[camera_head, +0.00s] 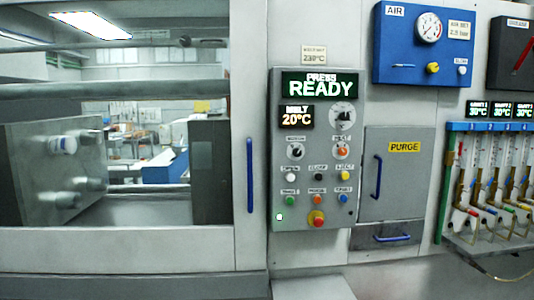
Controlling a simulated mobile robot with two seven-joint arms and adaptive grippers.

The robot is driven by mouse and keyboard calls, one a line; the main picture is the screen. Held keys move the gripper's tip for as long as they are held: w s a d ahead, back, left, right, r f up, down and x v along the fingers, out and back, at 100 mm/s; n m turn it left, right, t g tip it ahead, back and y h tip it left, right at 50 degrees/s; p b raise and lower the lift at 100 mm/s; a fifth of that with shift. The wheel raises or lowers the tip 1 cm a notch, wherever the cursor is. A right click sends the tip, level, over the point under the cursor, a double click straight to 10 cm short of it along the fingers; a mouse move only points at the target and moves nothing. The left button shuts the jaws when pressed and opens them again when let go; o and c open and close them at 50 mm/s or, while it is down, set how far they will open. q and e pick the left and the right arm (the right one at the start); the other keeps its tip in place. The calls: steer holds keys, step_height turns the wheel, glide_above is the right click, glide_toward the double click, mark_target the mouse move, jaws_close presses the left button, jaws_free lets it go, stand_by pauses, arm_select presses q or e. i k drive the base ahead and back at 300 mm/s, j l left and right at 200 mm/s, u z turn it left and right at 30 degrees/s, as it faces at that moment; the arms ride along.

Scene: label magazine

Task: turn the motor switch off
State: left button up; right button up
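A grey control panel (313,215) stands upright on the machine front, right of the window. Its displays read PRESS READY (320,85) and 20°C (297,118). A black rotary knob (296,151) at the panel's left has a small label above it that looks like MOTOR, but the print is blurred. I cannot tell its setting for sure. An orange knob (342,151) is to its right. A larger grey selector dial (342,117) is above that. Neither of my grippers shows in this view.
Small coloured buttons and a red mushroom button (317,218) crowd the panel below the knobs. A blue vertical handle (250,175) is to the left. A PURGE door (395,190), a blue AIR box (422,45) and several flow tubes (490,165) are to the right.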

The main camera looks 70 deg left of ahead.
mark_target(296, 152)
steer(key=u, duration=2)
